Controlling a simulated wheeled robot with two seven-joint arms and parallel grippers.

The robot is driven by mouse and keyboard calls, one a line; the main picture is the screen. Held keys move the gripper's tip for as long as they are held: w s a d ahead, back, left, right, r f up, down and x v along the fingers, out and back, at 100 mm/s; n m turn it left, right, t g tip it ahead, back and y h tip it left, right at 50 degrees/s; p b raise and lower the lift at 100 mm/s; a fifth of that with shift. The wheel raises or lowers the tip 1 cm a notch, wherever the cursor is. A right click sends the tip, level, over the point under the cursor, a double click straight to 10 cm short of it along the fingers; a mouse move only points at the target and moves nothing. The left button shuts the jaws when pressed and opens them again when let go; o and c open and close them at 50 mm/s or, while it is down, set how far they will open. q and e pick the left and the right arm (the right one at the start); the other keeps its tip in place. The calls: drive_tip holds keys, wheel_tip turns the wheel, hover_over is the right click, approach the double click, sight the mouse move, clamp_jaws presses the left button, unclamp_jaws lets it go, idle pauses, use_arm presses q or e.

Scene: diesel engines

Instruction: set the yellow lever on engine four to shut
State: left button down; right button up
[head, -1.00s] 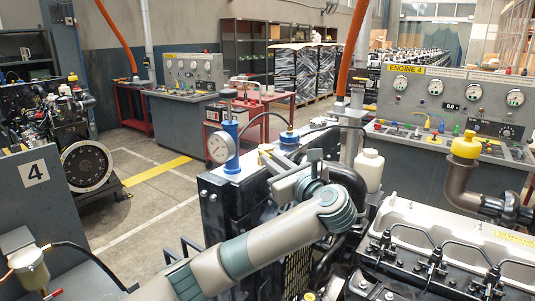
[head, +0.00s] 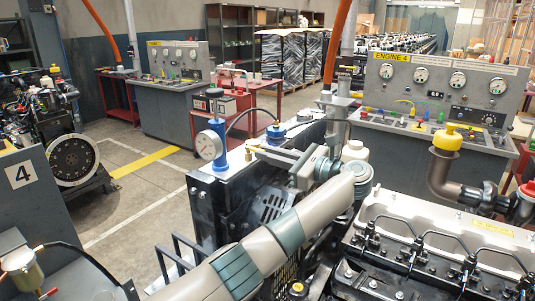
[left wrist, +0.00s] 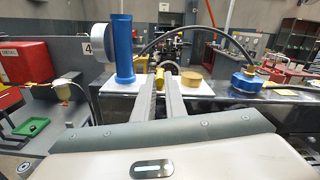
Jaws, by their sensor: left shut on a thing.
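The yellow lever (left wrist: 160,78) is a small yellow piece between my fingertips in the left wrist view, beside the blue cylinder. My left gripper (left wrist: 159,88) is shut on it, and the fingers cover part of it. In the head view my left gripper (head: 260,151) reaches from the right over the dark block's top, just right of the blue cylinder with the dial gauge (head: 209,145). The lever itself is hard to make out there. Its exact angle is unclear. My right gripper is not in view.
A tan round cap (left wrist: 190,81) sits close right of my fingers. A blue fitting with a black hose (left wrist: 248,81) stands farther right. The engine (head: 440,245) lies right of my arm, and the ENGINE 4 panel (head: 425,78) stands behind.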

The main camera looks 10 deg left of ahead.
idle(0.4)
use_arm(q)
drive_tip(key=c, duration=1.8)
unclamp_jaws()
